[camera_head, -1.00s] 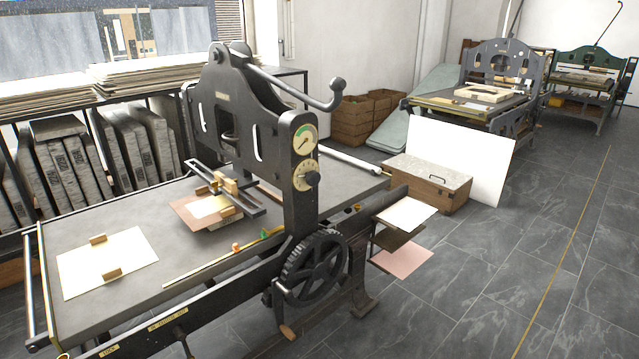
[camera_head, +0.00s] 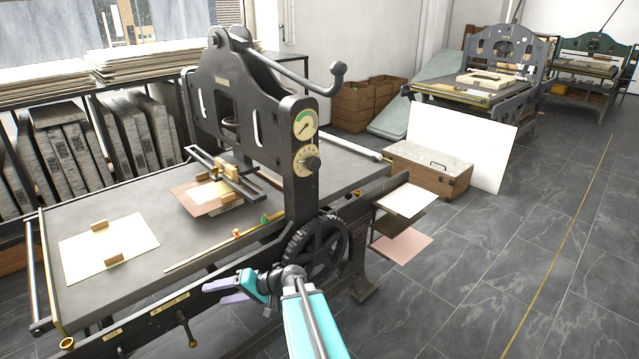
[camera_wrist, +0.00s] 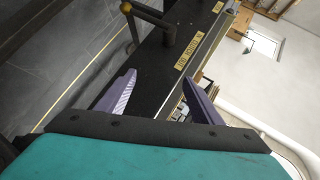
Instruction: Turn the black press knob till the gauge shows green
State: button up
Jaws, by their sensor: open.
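The black press knob (camera_head: 312,164) sits on a round brass dial (camera_head: 303,161) on the press upright. Above it is the round gauge (camera_head: 305,124), with a green band at its upper left; its thin dark needle is too small to read surely. My gripper (camera_head: 207,291), with purple fingers, is open and empty in front of the press bed's near side, low and left of the knob. In the wrist view my gripper (camera_wrist: 158,100) has its fingers apart, facing the dark side rail with a brass plate (camera_wrist: 186,52). The knob and gauge do not show there.
The spoked black wheel (camera_head: 318,248) stands below the knob, close behind my arm. A handle (camera_head: 187,327) sticks out of the press's front rail. The long bent lever (camera_head: 335,80) juts right above the gauge. Floor on the right is clear.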

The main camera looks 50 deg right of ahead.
jog(key=d+r+m+t+h, duration=0.2)
jog(key=d+r+t, duration=0.1)
jog(key=d+r, duration=0.7)
jog(key=m+t+h, duration=0.3)
jog(key=t+h, duration=0.1)
jog(key=h, duration=0.3)
send_near(316, 165)
jog(key=s, duration=0.5)
jog(key=shift+s+a+f, duration=0.15)
jog(key=shift+s+a, duration=0.1)
jog(key=shift+s, duration=0.05)
jog(key=w, duration=0.4)
jog(key=w+p, duration=0.1)
jog(key=w, duration=0.4)
jog(key=w+d+p, duration=0.1)
jog(key=w, duration=0.3)
jog(key=shift+w, duration=0.4)
